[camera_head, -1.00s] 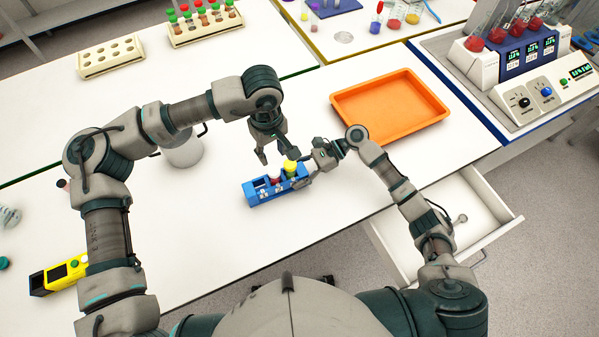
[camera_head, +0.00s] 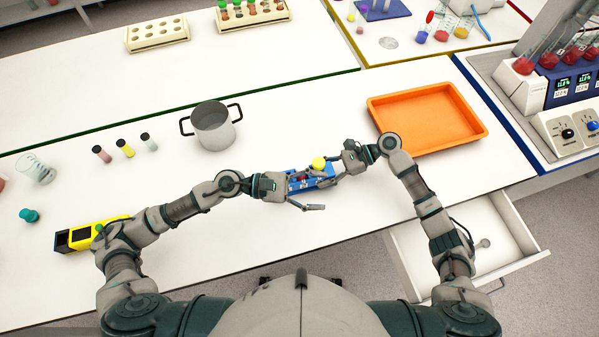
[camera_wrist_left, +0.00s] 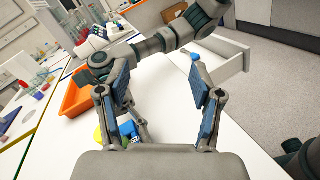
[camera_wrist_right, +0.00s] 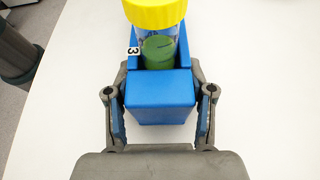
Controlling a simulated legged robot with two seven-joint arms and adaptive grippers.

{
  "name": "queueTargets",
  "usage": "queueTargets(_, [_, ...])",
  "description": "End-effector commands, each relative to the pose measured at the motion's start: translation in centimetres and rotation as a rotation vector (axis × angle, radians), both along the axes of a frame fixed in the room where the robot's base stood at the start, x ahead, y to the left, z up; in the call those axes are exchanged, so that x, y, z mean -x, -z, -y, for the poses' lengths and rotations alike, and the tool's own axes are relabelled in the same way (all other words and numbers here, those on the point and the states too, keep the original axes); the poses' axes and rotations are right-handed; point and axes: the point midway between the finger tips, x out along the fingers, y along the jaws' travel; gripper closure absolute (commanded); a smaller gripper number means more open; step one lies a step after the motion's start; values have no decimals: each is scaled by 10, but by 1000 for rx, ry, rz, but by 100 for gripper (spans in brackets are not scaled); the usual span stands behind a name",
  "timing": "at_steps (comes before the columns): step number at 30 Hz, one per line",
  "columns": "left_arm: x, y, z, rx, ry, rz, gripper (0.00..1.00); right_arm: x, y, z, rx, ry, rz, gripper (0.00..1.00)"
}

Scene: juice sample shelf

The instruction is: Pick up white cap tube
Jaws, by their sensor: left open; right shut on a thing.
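A small blue rack (camera_head: 324,182) stands on the white table; its right end is between the fingers of my right gripper (camera_head: 345,170), which is shut on it. In the right wrist view, the blue rack (camera_wrist_right: 160,97) holds a yellow-capped tube (camera_wrist_right: 155,14) with green contents, beside a number 3 label. The yellow cap also shows in the head view (camera_head: 318,163). My left gripper (camera_head: 312,191) is open and empty at the rack's left end, its fingers spread. I cannot make out a white cap there; the left arm partly hides the rack.
An orange tray (camera_head: 425,118) lies to the right, above an open drawer (camera_head: 480,240). A grey pot (camera_head: 213,128) and several small tubes (camera_head: 125,148) stand to the left. A yellow device (camera_head: 95,233) lies at the front left.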

Motion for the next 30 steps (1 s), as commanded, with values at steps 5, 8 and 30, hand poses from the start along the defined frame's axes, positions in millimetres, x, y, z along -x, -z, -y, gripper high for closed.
queueTargets(5, [-10,13,-46,139,-312,-184,34,0,2,2,3,1,-2,89])
queueTargets(8, [-14,24,-74,170,-478,-268,34,0,2,3,2,1,-2,89])
queueTargets(30, [-47,52,-98,160,-795,-409,34,-1,1,1,1,1,-3,89])
